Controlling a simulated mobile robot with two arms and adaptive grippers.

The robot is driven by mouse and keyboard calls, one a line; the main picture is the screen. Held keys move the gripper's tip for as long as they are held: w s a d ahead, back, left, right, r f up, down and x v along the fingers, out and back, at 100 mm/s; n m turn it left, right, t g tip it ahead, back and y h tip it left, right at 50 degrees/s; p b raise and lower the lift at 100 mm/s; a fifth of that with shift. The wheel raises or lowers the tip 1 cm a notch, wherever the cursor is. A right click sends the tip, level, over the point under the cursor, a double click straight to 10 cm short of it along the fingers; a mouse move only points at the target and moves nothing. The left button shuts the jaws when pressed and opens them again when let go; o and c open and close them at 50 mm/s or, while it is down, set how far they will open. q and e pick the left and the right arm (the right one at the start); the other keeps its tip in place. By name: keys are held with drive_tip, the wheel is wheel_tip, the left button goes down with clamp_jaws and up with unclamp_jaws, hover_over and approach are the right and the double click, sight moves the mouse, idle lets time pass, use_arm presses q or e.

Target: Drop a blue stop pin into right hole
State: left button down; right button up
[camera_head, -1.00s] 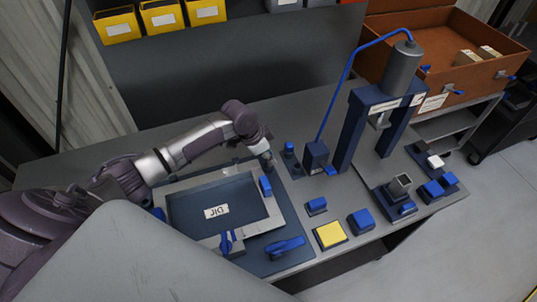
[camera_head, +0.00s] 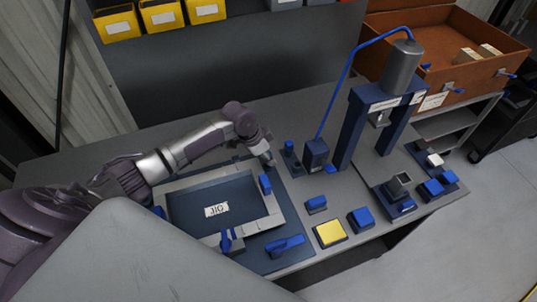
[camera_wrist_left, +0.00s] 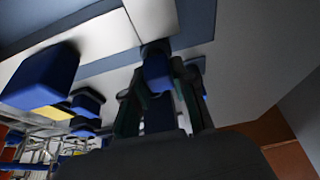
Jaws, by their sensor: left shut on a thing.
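My left gripper (camera_head: 269,160) points down at the back right corner of the jig (camera_head: 232,198), close to its pale frame. In the left wrist view its fingers (camera_wrist_left: 160,95) are shut on a blue stop pin (camera_wrist_left: 157,73), whose blue end shows between the fingertips. The pin is too small to make out in the head view. The pin's far end and the right hole are hidden, so I cannot tell whether the pin is over or in the hole. My right gripper is not in view.
A blue block (camera_head: 265,184) stands on the jig's right side, and a blue handle (camera_head: 285,245) lies in front. Another blue-topped part (camera_head: 289,147) stands right of the gripper. The press (camera_head: 372,110) and yellow pad (camera_head: 330,233) are farther right.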

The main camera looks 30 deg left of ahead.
use_arm(q)
drive_tip(key=shift+c, duration=2.3)
unclamp_jaws()
drive_tip(key=shift+r+p, duration=3.55)
drive_tip(key=shift+p, duration=0.05)
drive_tip(key=shift+s+f, duration=0.1)
drive_tip(key=shift+f, duration=0.05)
